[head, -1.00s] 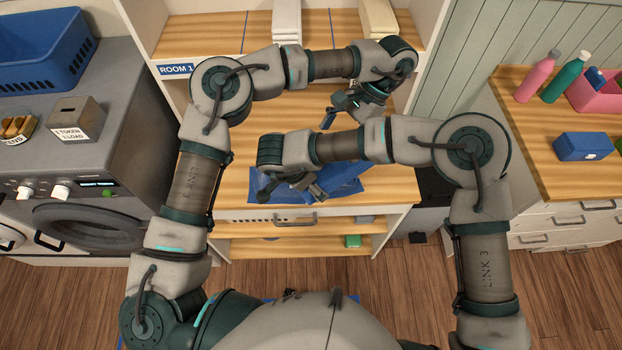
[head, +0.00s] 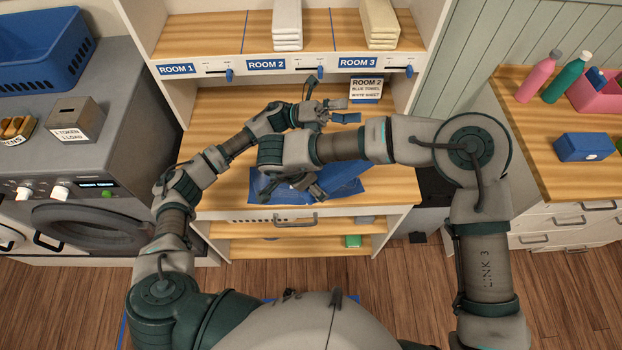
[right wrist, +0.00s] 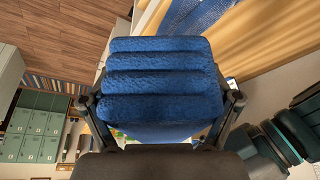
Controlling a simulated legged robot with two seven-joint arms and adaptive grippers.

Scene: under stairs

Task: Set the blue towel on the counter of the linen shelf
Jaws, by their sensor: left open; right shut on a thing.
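The folded blue towel (right wrist: 160,82) fills the middle of the right wrist view, its several folds stacked between the two fingers of my right gripper (right wrist: 160,104). In the head view my right gripper (head: 298,186) is low over the linen shelf's counter (head: 215,118), and my arm hides much of the blue cloth (head: 342,178) there. I cannot tell whether the held towel touches the counter. My left gripper (head: 334,110) is open and empty over the counter, left of the room card.
The white-framed shelf holds white linens (head: 287,25) and cream linens (head: 380,25) above room labels and blue sliders. A card (head: 366,89) reads ROOM 2, blue towel, white sheet. A washer (head: 95,215) stands left; a wooden-topped cabinet with bottles (head: 553,78) stands right.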

